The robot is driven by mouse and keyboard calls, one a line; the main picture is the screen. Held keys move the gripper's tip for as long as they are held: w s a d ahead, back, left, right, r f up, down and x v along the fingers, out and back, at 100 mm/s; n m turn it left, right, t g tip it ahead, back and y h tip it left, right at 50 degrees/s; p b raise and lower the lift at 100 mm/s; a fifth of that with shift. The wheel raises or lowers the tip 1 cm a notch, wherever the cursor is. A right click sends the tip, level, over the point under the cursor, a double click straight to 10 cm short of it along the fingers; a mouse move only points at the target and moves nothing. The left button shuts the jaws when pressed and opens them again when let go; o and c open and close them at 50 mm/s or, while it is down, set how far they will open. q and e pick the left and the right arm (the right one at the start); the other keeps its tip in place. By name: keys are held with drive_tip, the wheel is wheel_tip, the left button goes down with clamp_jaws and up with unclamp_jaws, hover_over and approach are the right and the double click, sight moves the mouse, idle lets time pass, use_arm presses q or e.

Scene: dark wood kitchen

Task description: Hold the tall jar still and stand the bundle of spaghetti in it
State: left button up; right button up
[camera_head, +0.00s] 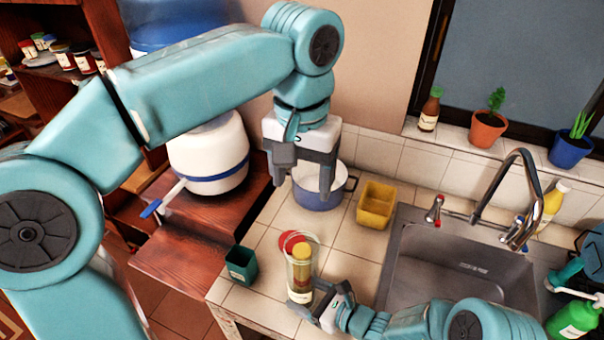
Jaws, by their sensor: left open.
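The tall jar (290,268) is clear and stands upright on the tiled counter, with a pale label low on its side. A yellow bundle, which looks like the spaghetti (302,250), shows inside the jar, with a darker band below its top. My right gripper (312,304) is low at the jar's right side, its jaws at the jar's lower part; it looks shut on the jar, with the far finger hidden. My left gripper (305,180) is open and empty, pointing down above and behind the jar, in front of the blue pot in the picture.
A red lid (289,240) lies behind the jar. A dark green pot (241,266) stands left of it. The blue pot (318,196) and a yellow container (377,205) stand behind. The sink (462,268) is to the right. Tiles between jar and containers are clear.

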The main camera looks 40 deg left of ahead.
drive_tip(key=o, duration=0.8)
drive_tip(key=v, duration=1.2)
